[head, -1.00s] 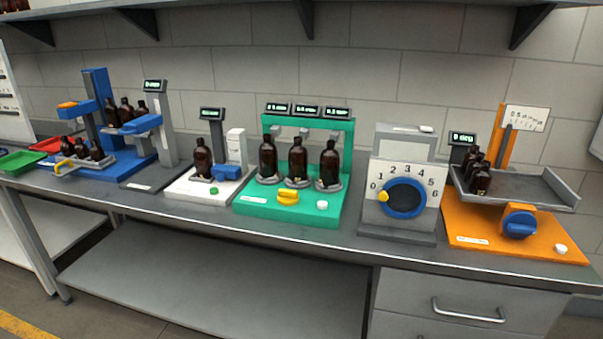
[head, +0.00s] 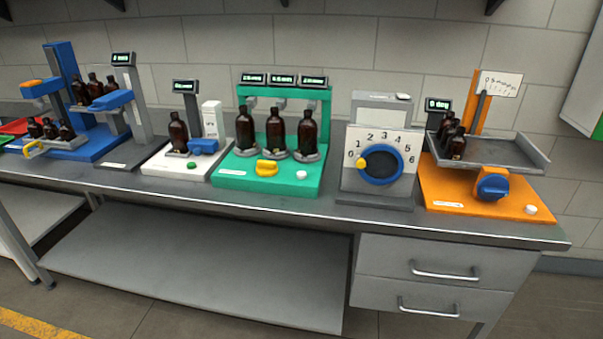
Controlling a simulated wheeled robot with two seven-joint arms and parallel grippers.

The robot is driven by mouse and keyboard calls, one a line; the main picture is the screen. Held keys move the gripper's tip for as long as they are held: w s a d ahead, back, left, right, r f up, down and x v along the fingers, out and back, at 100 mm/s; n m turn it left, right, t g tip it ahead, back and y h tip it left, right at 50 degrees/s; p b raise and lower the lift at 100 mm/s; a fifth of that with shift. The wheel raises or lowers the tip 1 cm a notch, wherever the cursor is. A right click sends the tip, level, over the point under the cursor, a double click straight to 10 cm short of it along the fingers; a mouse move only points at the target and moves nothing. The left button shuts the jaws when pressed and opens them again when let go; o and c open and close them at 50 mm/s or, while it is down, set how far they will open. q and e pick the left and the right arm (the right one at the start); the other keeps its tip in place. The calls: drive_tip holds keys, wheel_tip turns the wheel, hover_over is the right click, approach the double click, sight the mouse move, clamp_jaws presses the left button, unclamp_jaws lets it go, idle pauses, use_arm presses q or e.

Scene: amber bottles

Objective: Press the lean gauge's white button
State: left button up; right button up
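The lean gauge appears to be the orange station (head: 462,197) at the right end of the bench, since its small display (head: 437,105) seems to read in degrees. Its white button (head: 531,210) is on the front right corner of the orange base. A blue knob (head: 492,187) sits left of the button. Above the base is a grey tray (head: 500,150) with several amber bottles (head: 452,140) grouped at its left end. Nothing covers the button. Neither of my grippers is in view.
A grey box with a numbered dial (head: 381,165) stands left of the orange station. A green station (head: 230,177) with three bottles also has a white button (head: 301,175). Drawers with handles (head: 445,274) are below the bench's front edge. The floor at lower right is clear.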

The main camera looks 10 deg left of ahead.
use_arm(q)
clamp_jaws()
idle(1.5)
